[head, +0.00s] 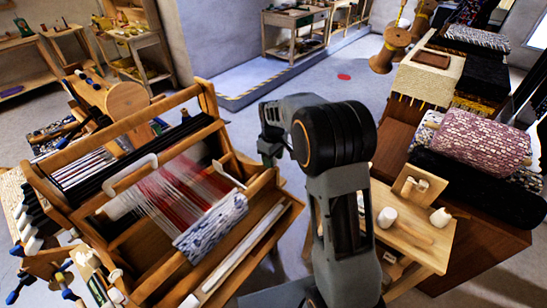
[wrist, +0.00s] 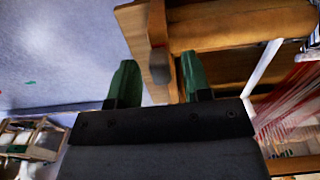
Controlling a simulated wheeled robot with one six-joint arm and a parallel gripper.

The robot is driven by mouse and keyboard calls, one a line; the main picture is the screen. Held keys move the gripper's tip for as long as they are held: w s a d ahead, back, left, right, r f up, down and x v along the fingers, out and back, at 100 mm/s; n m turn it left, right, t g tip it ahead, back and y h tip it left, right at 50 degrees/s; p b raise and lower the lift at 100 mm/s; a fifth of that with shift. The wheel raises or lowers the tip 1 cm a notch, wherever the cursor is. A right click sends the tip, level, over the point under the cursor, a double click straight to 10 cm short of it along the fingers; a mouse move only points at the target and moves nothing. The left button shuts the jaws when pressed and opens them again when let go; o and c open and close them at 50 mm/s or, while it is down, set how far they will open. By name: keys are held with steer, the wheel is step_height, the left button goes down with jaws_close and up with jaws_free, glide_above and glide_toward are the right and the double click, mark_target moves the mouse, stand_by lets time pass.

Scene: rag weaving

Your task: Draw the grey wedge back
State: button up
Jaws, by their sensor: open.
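A small grey piece, which looks like the grey wedge (wrist: 158,62), shows in the wrist view at the edge of an upright wooden post (wrist: 158,28) of the loom. My gripper (wrist: 157,72) is open, with its two green fingers apart. The grey piece appears in the gap between the fingertips; I cannot tell how far ahead of them it is, and no contact is clear. In the head view my gripper (head: 269,147) is beside the loom's right upper side, and I cannot make out the wedge there.
The wooden loom (head: 262,187) carries red and white threads (head: 178,190) and a rolled woven cloth (head: 212,228). A small wooden table (head: 425,238) with white spools stands to the right of my arm. Open floor (head: 300,90) lies beyond my gripper.

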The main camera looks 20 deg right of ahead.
jaws_close()
stand_by(0.4)
